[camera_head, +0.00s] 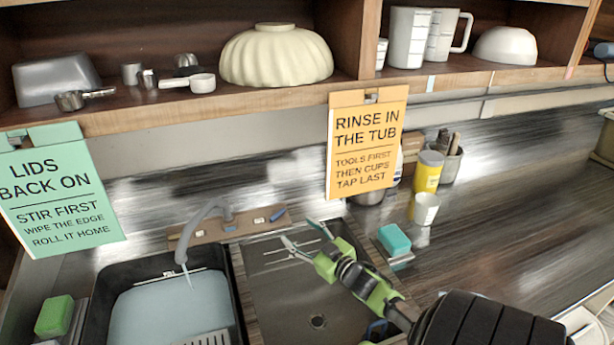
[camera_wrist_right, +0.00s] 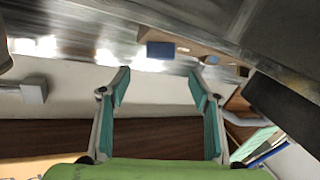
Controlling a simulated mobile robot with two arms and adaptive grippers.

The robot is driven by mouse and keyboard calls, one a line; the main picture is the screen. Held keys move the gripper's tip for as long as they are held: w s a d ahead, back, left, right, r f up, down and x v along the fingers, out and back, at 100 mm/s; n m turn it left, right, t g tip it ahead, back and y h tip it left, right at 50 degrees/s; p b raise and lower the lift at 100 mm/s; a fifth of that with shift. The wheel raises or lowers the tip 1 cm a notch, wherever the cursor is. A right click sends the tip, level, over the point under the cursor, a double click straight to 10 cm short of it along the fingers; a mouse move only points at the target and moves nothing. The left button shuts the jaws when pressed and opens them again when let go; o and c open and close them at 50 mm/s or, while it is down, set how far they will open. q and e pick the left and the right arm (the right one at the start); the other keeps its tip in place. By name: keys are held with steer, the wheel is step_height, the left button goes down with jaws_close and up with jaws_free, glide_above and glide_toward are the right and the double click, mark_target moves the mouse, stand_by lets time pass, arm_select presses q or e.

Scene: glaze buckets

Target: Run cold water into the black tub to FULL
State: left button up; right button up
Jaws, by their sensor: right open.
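The black tub (camera_head: 100,311) stands in the left sink basin and holds pale water (camera_head: 171,310). The grey faucet (camera_head: 187,238) hangs over the tub, with a thin stream at its spout. A pale line shows on the tub's back wall, above the water; its lettering is unreadable. A wooden ledge (camera_head: 211,230) behind the faucet bears small blue-marked pieces, including a blue one (camera_head: 278,214). My right gripper (camera_head: 303,235) is open and empty over the right basin, in front of the ledge. In the right wrist view a blue block (camera_wrist_right: 161,50) shows beyond and between its open fingers.
The empty right basin (camera_head: 290,290) lies under my right gripper. A teal sponge (camera_head: 394,240), a white cup (camera_head: 424,208) and a yellow can (camera_head: 428,171) stand to its right. A green sponge (camera_head: 54,315) is left of the tub. An orange sign (camera_head: 366,145) hangs above the ledge.

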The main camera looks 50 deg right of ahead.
steer(key=shift+s+a, duration=0.2)
steer(key=shift+s, duration=1.25)
stand_by(6.2)
